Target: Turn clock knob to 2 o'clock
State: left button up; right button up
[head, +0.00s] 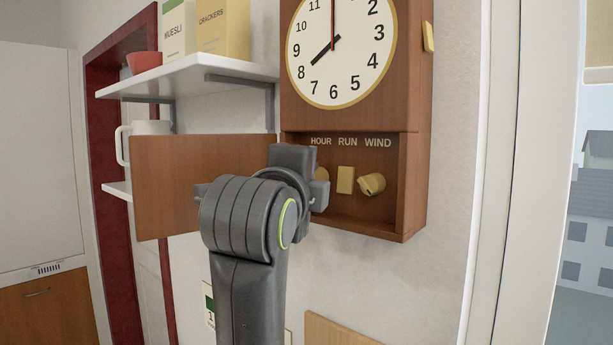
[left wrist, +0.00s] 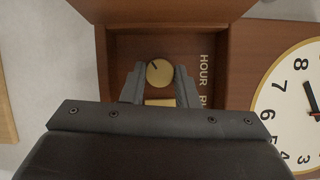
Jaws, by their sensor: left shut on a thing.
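A wooden wall clock (head: 418,110) has a white dial (head: 345,75). Its black hand points at about 8 and a red hand points at 12. Below the dial, an open compartment is labelled HOUR, RUN and WIND. My left gripper (head: 312,183) reaches into it at the left, at the HOUR knob (head: 323,174); its fingertips are mostly hidden there. In the left wrist view, the left gripper's fingers (left wrist: 160,82) are shut on either side of the round brass HOUR knob (left wrist: 159,72), whose dark mark shows. My right gripper is not in view.
A brass RUN switch (head: 345,180) and a WIND knob (head: 372,184) sit right of the HOUR knob. The wooden door (head: 165,180) stands open to the left. A white shelf (head: 190,76) holds boxes. A window is at the right.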

pick_arm(q)
jog(key=shift+r, duration=0.1)
dwell(0.4)
jog(key=o, duration=1)
jog(key=shift+c, duration=0.2)
jog(key=shift+w, duration=0.1)
